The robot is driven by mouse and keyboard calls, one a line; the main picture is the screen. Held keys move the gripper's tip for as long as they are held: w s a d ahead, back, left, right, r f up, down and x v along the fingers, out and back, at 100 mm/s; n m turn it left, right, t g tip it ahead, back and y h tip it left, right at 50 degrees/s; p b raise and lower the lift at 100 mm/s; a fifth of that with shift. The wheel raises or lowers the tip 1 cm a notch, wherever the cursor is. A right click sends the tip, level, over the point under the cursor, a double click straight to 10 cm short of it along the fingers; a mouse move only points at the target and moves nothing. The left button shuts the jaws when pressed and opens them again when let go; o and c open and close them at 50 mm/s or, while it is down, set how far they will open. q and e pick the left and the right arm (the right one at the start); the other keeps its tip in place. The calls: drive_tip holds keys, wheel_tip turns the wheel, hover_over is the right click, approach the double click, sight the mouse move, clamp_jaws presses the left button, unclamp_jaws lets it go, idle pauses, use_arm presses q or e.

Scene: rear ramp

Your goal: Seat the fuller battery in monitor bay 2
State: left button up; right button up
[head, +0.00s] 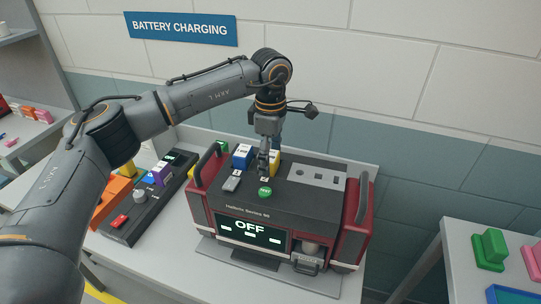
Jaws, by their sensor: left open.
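The monitor (260,208) is a dark red and black unit with side handles, and its screen (250,230) reads OFF. A blue battery (241,157) stands upright at the back left of its top. A yellow battery (276,168) shows beside it to the right, partly hidden by my left gripper. My left gripper (264,168) points down over the monitor's top, open, close to the yellow battery; I cannot tell whether they touch. A purple battery (158,174) stands in the black charger (146,208) at left. Charge marks and bay numbers are too small to read.
A grey lever (231,184) and a green button (265,191) are on the monitor's top. A right-hand table holds green (489,249) and pink blocks. The bench front right of the monitor is clear.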

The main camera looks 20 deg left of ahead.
use_arm(q)
wheel_tip(320, 180, up, 12)
idle(0.6)
